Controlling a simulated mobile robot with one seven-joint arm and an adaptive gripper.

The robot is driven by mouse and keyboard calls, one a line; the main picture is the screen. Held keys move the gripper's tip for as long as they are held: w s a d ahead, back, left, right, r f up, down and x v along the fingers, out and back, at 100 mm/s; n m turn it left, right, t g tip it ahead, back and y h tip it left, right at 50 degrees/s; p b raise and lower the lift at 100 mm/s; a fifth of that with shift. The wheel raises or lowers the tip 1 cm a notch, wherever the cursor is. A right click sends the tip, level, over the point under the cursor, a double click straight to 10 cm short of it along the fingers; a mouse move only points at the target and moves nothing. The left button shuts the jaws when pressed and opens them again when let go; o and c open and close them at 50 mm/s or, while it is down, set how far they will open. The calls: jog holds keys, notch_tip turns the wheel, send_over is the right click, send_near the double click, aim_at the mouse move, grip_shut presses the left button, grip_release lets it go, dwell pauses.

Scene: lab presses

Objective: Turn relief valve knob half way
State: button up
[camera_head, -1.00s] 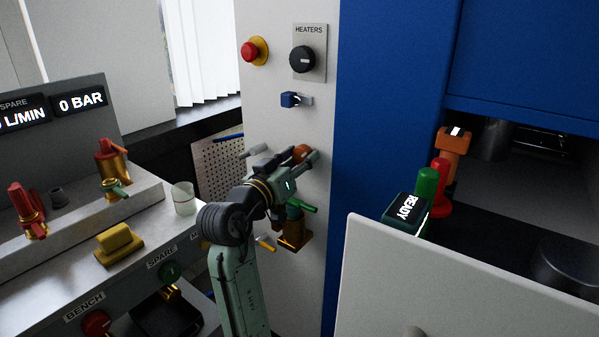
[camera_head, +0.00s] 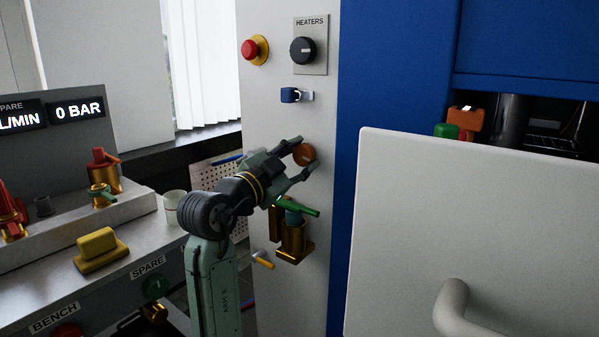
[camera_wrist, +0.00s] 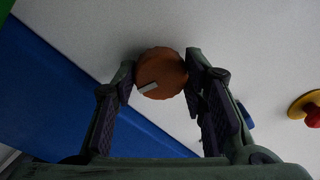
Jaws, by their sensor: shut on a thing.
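The relief valve knob appears to be the round orange knob (camera_head: 304,154) on the pale cabinet panel (camera_head: 290,120). No label for it can be read. In the wrist view the knob (camera_wrist: 161,72) has a scalloped rim and a short pale mark on the lower left of its face. My gripper (camera_head: 301,157) reaches it from the lower left, one finger above and one below. In the wrist view my gripper (camera_wrist: 160,78) has its fingertips on opposite sides of the knob, shut on it.
A brass valve with a green lever (camera_head: 297,209) sits just below my gripper. Above are a blue latch (camera_head: 291,95), the heaters dial (camera_head: 302,50) and a red button (camera_head: 249,48). A white door panel (camera_head: 430,220) stands at right, the bench (camera_head: 125,275) at left.

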jog(key=shift+m+h+b, duration=0.3)
jog(key=shift+m+b, duration=0.8)
jog(key=shift+m, duration=0.8)
jog(key=shift+r, duration=0.1)
jog(key=o, duration=1.2)
jog(key=shift+c, duration=0.2)
jog(key=v, duration=1.2)
jog(key=shift+r, duration=0.15)
jog(key=shift+a, duration=0.1)
